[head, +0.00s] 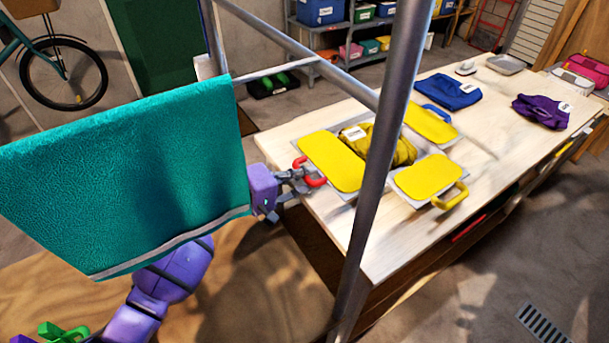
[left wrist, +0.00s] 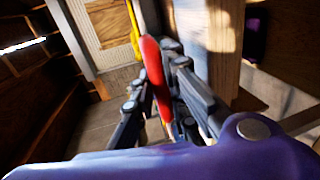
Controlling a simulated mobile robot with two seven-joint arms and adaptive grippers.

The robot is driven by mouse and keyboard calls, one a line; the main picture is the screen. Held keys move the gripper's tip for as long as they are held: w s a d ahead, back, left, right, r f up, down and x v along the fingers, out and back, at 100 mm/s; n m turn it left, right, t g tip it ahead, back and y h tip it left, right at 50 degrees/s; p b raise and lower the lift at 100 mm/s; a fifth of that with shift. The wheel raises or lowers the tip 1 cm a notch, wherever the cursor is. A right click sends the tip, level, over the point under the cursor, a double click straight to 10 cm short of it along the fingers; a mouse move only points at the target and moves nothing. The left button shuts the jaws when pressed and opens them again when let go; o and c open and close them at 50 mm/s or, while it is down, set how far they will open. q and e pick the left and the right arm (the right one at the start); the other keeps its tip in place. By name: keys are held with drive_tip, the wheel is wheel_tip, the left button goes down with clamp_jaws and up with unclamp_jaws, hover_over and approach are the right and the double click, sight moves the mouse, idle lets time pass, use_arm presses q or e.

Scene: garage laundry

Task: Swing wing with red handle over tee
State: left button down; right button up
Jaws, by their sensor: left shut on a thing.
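The yellow wing with the red handle (head: 331,162) lies roughly flat at the left of the mustard tee (head: 402,151); I cannot tell if it is slightly raised. The tee lies bunched on the folding board, with a white label on it. My left gripper (head: 303,180) is shut on the red handle (head: 312,181) at the wing's left edge. In the left wrist view the red handle (left wrist: 156,78) is between the fingers. A wing with a yellow handle (head: 427,175) lies at the near side, and one with a blue handle (head: 430,122) at the far side. My right gripper is not in view.
A teal towel (head: 120,180) hangs in front of my left arm. A grey metal post (head: 378,170) crosses the view before the table (head: 300,125). A blue folded garment (head: 450,92) and a purple one (head: 542,111) lie farther back.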

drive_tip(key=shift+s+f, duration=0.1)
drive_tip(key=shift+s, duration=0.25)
use_arm(q)
drive_tip(key=shift+r, duration=0.1)
drive_tip(key=shift+r+p, duration=0.4)
drive_tip(key=shift+r, duration=0.5)
wheel_tip(320, 180, up, 7)
drive_tip(key=w+d+p, duration=0.1)
drive_tip(key=d+p, duration=0.1)
drive_tip(key=shift+w+r+p, duration=0.15)
drive_tip(key=shift+w+p, duration=0.1)
drive_tip(key=shift+p, duration=0.1)
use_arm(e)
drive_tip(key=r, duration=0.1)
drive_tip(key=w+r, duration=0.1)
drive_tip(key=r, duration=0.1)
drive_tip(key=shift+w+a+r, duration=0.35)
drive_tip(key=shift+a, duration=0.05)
use_arm(q)
drive_tip(key=shift+d, duration=0.15)
